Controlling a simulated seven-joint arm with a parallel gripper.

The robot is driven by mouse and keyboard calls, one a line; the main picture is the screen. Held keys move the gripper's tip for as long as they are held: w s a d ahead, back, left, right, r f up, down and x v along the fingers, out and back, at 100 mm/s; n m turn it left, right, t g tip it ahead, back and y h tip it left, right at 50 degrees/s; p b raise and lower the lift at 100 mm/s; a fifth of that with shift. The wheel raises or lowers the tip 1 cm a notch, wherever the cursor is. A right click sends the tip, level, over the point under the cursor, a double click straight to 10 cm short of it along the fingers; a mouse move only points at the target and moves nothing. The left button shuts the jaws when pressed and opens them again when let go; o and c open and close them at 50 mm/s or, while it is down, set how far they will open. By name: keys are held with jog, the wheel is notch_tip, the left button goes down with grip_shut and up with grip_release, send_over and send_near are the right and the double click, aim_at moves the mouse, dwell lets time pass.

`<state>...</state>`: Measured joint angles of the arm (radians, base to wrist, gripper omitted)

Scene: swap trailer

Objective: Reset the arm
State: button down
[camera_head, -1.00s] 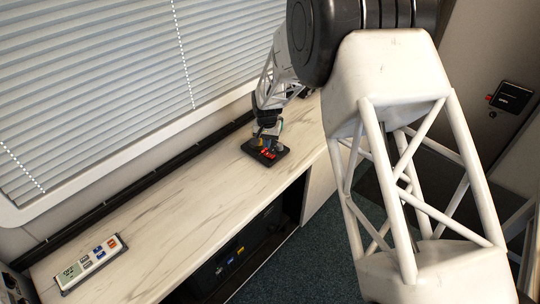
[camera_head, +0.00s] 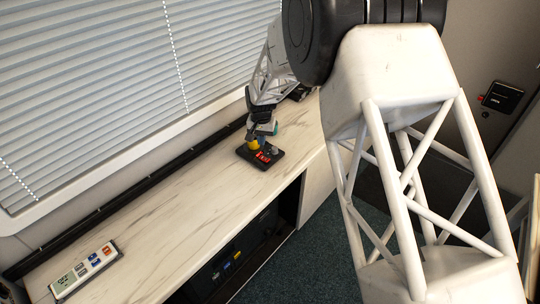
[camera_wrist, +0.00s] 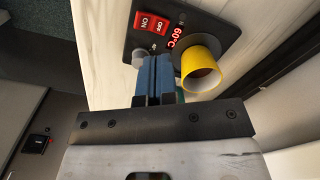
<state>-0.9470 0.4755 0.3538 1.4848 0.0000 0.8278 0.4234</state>
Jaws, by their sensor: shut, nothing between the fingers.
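My gripper (camera_wrist: 155,78) is in the wrist view, its blue fingers together with nothing between them. A black panel (camera_wrist: 222,55) lies behind the fingertips, with a red ON/OFF switch (camera_wrist: 150,22), a red readout of 60°C and a grey knob. A hollow yellow cylinder (camera_wrist: 200,78) stands on the panel just right of the fingers. In the head view my gripper is just above the panel (camera_head: 248,158), at the worktop's far end. The yellow cylinder (camera_head: 252,144) shows beside it. I cannot tell whether the fingers touch the panel.
The marble-patterned worktop (camera_head: 175,205) is clear between the panel and a small keypad with a display (camera_head: 85,268) at the near left. White blinds (camera_head: 90,90) and a black rail (camera_head: 130,197) run along its back. A dark open compartment (camera_head: 245,255) lies below.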

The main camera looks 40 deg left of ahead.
dwell(0.3)
jog(key=w+d+r+m, duration=0.1)
jog(key=w+d+r, duration=0.2)
jog(key=d+r, duration=0.55)
jog(key=w+d+r, duration=0.3)
jog(key=d+r, duration=0.3)
jog(key=d, duration=0.6)
jog(key=s+d+r+m+t, duration=0.1)
jog(key=d+r, duration=0.4)
jog(key=d, duration=0.6)
jog(key=s+d+r+m, duration=0.1)
jog(key=d+r, duration=0.5)
jog(key=d, duration=0.5)
jog(key=s+d+r, duration=0.2)
jog(key=s+d, duration=0.2)
jog(key=d, duration=0.3)
jog(key=s+d+r+m+t, duration=0.1)
jog(key=s+d, duration=0.2)
jog(key=d, duration=0.4)
jog(key=s+d+r, duration=0.2)
jog(key=s+d, duration=0.2)
jog(key=d, duration=0.2)
jog(key=s+d+f+m, duration=0.2)
jog(key=s+d, duration=1.1)
jog(key=s, duration=0.4)
jog(key=shift+s+d+t, duration=0.15)
jog(key=shift+s+t, duration=0.15)
jog(key=shift+s, duration=0.1)
